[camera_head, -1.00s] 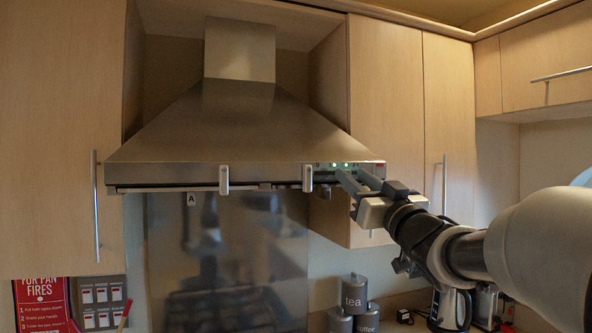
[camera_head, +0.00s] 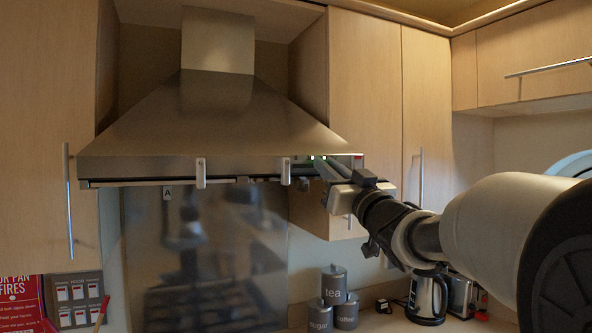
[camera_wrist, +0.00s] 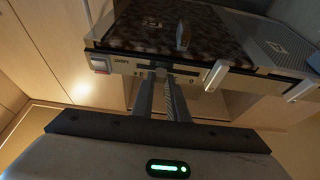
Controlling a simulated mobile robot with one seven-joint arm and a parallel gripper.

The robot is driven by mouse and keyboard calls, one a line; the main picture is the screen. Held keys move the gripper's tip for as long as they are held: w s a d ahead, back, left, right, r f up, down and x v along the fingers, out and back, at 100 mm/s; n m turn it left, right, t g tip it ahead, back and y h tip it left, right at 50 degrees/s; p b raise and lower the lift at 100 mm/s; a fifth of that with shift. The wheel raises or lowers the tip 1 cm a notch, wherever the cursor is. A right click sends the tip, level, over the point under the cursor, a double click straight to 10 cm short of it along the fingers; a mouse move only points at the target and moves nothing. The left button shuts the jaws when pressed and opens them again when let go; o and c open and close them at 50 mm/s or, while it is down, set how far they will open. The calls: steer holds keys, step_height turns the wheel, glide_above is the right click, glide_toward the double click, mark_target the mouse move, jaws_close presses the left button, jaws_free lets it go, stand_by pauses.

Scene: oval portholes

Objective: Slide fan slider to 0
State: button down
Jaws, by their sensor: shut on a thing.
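The range hood (camera_head: 215,125) is brushed metal, with a control strip (camera_head: 340,160) along the right end of its front edge. My gripper (camera_head: 320,164) is at this strip, its fingers pointing up and left to it. In the wrist view my gripper (camera_wrist: 161,74) has its two fingertips close together at the strip, shut on the small fan slider (camera_wrist: 160,70). The fingertips mostly hide the slider, so its exact setting cannot be read. A red-marked end (camera_wrist: 100,65) of the strip shows in the wrist view.
Two pale upright handles (camera_head: 201,173) (camera_head: 285,171) hang on the hood's front edge, left of my gripper. Wooden cabinets (camera_head: 365,100) stand close on the right. Canisters (camera_head: 334,285) and a kettle (camera_head: 428,297) stand on the counter well below.

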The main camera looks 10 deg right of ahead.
steer(key=shift+s+a+f+b, duration=0.1)
steer(key=shift+s+a+b, duration=0.25)
steer(key=shift+a, duration=0.3)
steer(key=shift+s+a+f+b, duration=0.1)
steer(key=shift+a+b, duration=0.3)
steer(key=shift+a, duration=0.2)
steer(key=shift+a+r, duration=0.15)
steer(key=shift+a, duration=0.1)
steer(key=shift+d, duration=0.15)
steer(key=c, duration=1.7)
jaws_free()
steer(key=b+v, duration=0.3)
steer(key=v, duration=1.4)
steer(key=shift+s, duration=0.2)
